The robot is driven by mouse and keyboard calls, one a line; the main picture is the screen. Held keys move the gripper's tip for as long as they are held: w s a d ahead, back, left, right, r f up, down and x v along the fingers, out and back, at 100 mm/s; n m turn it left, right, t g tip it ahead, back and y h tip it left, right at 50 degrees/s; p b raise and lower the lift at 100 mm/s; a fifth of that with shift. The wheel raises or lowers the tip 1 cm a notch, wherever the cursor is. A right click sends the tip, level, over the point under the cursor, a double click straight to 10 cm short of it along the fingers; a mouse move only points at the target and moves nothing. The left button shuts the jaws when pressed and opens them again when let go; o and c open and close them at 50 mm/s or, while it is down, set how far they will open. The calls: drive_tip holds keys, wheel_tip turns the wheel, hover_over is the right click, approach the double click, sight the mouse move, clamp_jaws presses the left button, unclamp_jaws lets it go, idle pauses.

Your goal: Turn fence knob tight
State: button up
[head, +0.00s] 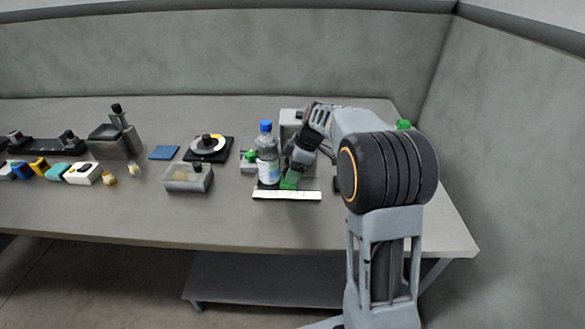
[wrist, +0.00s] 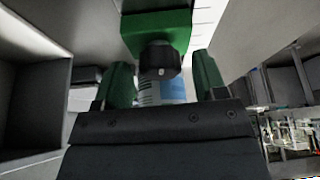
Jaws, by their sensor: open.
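The fence knob (wrist: 161,62) is black with a small white mark and sits on a green block (wrist: 157,24) in the wrist view. My gripper (wrist: 162,75) is open, with one green finger on each side of the knob and a visible gap to it. In the head view my gripper (head: 291,176) reaches down beside a clear bottle with a blue cap (head: 266,152), just behind a white ruler strip (head: 287,195). The knob cannot be made out in the head view, where my arm and the bottle crowd that spot.
A grey box-like unit (head: 291,117) stands behind my gripper. To the left are a clear-lidded box (head: 188,178), a black plate with a reel (head: 208,148) and a blue pad (head: 164,153). The bench (head: 230,222) is clear along its front edge.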

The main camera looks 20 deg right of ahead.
drive_tip(key=c, duration=0.9)
drive_tip(key=shift+m+b, duration=0.3)
drive_tip(key=shift+s+f+m+t+b, duration=0.1)
drive_tip(key=shift+m+t+b, duration=0.45)
drive_tip(key=shift+m, duration=0.45)
drive_tip(key=shift+s+a+m+t+h+b, duration=0.1)
drive_tip(key=shift+m+t+h+b, duration=0.25)
drive_tip(key=shift+m, duration=0.85)
drive_tip(key=shift+m+t+h+b, duration=0.25)
drive_tip(key=shift+m+t+b, duration=0.15)
drive_tip(key=shift+m, duration=0.8)
